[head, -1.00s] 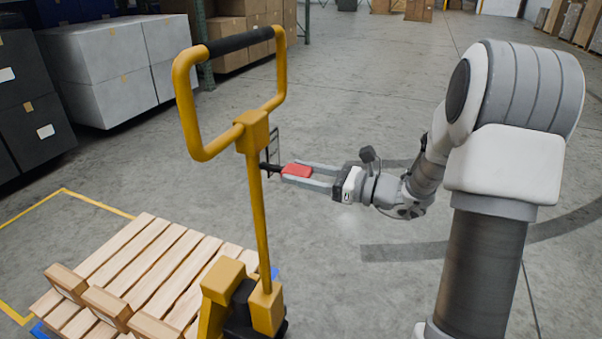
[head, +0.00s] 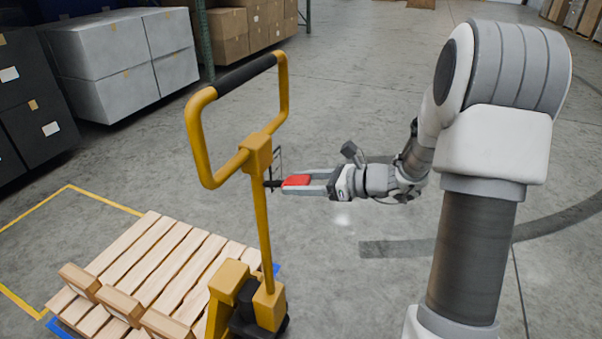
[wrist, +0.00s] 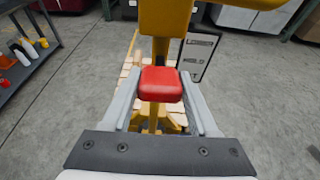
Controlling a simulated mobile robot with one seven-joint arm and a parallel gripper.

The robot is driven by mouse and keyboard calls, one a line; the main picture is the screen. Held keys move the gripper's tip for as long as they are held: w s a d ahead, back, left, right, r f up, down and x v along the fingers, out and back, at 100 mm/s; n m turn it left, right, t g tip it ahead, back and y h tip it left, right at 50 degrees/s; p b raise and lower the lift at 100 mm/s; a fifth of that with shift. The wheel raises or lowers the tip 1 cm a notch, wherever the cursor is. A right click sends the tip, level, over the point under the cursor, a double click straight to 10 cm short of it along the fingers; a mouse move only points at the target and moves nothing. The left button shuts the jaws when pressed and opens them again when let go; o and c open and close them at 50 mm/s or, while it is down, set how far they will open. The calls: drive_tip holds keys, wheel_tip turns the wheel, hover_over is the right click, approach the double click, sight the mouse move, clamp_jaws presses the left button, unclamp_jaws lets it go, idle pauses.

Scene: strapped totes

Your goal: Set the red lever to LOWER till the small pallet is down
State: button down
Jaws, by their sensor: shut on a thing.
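The red lever (head: 298,180) sticks out on a dark stub from the right side of the yellow pallet truck's post (head: 262,225). In the wrist view the red lever (wrist: 160,83) is a rounded block between my two grey fingers. My gripper (head: 290,184) is shut on the lever, with one finger along each side. The small wooden pallet (head: 165,265) sits at the truck's foot, at lower left. Whether it rests on the floor cannot be told from here. No LOWER marking is readable; a dark-framed plate (wrist: 198,53) stands behind the lever.
The truck's yellow loop handle (head: 195,140) rises left of my arm. Yellow floor lines (head: 105,201) and a blue edge surround the pallet. Grey boxes (head: 125,90) stand at upper left. A shelf with bottles (wrist: 28,50) shows in the wrist view.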

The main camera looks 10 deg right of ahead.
drive_tip(key=shift+a+r+g+h+p, duration=0.15)
drive_tip(key=shift+r+g+h+p, duration=0.2)
drive_tip(key=shift+r+p, duration=0.4)
drive_tip(key=shift+w+f+h+p, duration=0.15)
drive_tip(key=shift+h+p, duration=0.2)
drive_tip(key=shift+p, duration=0.5)
drive_tip(key=shift+c, duration=0.8)
unclamp_jaws()
drive_tip(key=p+v, duration=0.2)
drive_tip(key=v, duration=1.5)
